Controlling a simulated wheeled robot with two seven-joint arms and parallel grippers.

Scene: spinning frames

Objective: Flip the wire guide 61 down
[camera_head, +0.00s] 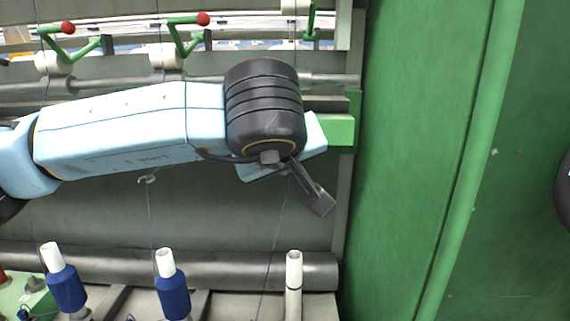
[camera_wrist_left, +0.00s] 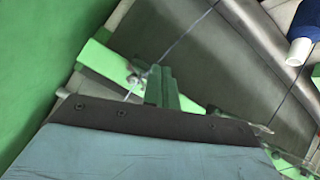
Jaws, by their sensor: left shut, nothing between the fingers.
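My left gripper (camera_head: 318,203) reaches in from the left, in front of the frame's right end. Its fingers are shut and empty, pointing down and right. In the left wrist view the shut fingers (camera_wrist_left: 160,75) stand beside a small metal wire guide (camera_wrist_left: 133,79) on the light green rail; contact cannot be told. A thread runs near this guide. No number 61 is readable. In the head view the arm hides this guide. Another small guide (camera_head: 147,179) with a thread shows below my forearm. My right gripper is out of view.
Bobbins with blue yarn (camera_head: 67,288) (camera_head: 172,290) and a bare white tube (camera_head: 293,283) stand below. Green levers with red balls (camera_head: 203,19) are above. A large green panel (camera_head: 430,160) closes off the right side. Thin threads run down the frame.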

